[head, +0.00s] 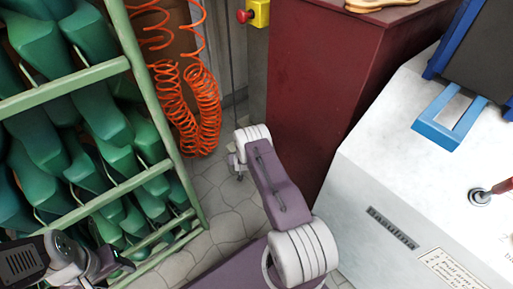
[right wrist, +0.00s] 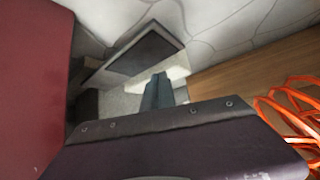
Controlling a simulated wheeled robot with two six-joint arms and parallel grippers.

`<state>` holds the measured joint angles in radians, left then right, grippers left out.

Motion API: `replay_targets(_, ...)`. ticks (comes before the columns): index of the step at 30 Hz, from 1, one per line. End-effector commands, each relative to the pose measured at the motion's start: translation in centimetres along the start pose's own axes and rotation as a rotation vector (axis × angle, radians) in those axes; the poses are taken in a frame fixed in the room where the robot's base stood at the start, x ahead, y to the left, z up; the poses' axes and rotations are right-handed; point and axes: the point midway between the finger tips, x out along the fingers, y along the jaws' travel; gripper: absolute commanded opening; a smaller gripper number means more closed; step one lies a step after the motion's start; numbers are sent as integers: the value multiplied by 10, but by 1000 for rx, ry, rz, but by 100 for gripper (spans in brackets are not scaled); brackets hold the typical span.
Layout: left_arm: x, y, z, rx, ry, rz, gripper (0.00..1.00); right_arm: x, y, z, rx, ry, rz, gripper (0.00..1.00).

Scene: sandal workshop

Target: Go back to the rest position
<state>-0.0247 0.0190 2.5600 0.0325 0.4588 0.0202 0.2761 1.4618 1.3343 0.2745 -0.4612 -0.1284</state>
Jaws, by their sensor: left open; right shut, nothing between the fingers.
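My left gripper (head: 118,265) is at the bottom left of the head view, in front of the green rack. It is open, and nothing shows between its fingers. My right arm reaches out over the floor in the middle of the head view, beside the dark red cabinet. Its gripper is mostly hidden behind the wrist there. In the right wrist view my right gripper (right wrist: 157,92) is shut and empty.
A green rack (head: 95,78) of green shoe lasts stands at left. Coiled orange hose (head: 187,100) hangs behind it. The dark red cabinet (head: 315,75) and a white machine (head: 385,170) stand to the right of my right arm. Tiled floor (head: 222,205) lies between.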

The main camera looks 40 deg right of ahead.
Motion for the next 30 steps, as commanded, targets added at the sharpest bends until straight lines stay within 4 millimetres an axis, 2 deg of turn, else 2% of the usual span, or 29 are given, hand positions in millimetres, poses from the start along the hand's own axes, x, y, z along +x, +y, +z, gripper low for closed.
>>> replay_targets(2,-8,0,-1,0,0,0,57,-6,0,-6,0,0,0,0)
replay_targets(16,-6,0,-1,0,0,0,57,-5,0,-6,0,1,0,0)
replay_targets(19,-16,0,-2,0,0,0,57,-22,-8,-21,-8,-14,-15,0)
replay_targets(20,-22,0,-2,0,0,0,57,-34,-14,-30,-14,-29,-26,0)
replay_targets(23,-49,1,-5,0,0,0,57,-100,-42,-67,-52,-111,-80,0)
replay_targets(24,-61,1,-6,0,0,0,57,-134,-53,-78,-74,-157,-104,0)
replay_targets(26,-77,2,-8,0,0,0,57,-188,-67,-89,-107,-229,-135,0)
replay_targets(27,-87,2,-9,0,0,0,57,-224,-74,-94,-130,-274,-153,0)
replay_targets(29,-101,2,-11,0,0,0,57,-278,-80,-97,-165,-340,-175,0)
replay_targets(30,-110,2,-11,0,0,0,57,-313,-82,-96,-188,-382,-186,0)
